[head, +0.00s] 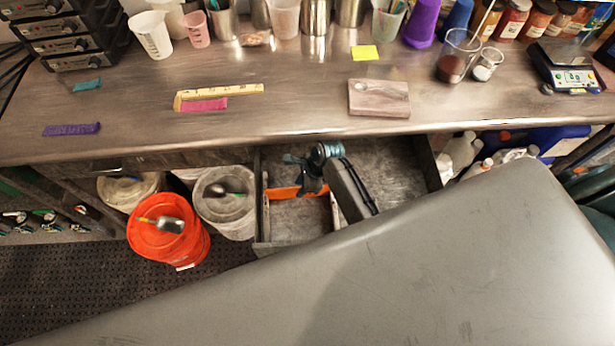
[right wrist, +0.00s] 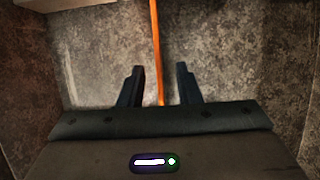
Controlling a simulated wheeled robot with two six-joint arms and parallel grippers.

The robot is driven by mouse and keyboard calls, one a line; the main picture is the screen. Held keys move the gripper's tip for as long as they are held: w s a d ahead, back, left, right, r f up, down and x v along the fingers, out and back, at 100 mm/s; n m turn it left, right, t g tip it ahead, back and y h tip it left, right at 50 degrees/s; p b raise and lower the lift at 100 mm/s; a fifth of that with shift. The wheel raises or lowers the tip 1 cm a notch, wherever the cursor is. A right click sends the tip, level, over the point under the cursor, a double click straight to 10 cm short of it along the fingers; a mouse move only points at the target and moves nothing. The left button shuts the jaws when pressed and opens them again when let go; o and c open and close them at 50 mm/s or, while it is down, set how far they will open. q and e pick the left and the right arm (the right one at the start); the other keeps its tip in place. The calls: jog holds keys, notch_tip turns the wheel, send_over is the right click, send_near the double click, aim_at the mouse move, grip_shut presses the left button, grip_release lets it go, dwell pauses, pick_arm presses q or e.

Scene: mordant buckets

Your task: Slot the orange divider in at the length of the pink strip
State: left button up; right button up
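The orange divider (head: 283,192) stands across the left part of the open drawer (head: 400,165); I cannot tell how it sits in the slots. My right gripper (head: 305,176) is over it inside the drawer. In the right wrist view the orange divider (right wrist: 156,50) passes between the fingers of my right gripper (right wrist: 159,85), which are apart with a gap on each side. The gripper hides part of the divider in the head view. The pink strip (head: 204,105) lies on the bench along a yellow ruler (head: 235,90). My left gripper is not in view.
Pale rails (head: 265,215) flank the drawer's left part. A grey bucket (head: 225,205) and an orange bucket (head: 165,240) stand left of the drawer. A purple strip (head: 71,130), a teal piece (head: 88,86) and a pinkish block (head: 379,98) lie on the bench.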

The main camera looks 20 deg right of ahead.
jog(key=b+v, duration=0.1)
jog(key=v, duration=0.6)
dwell(0.5)
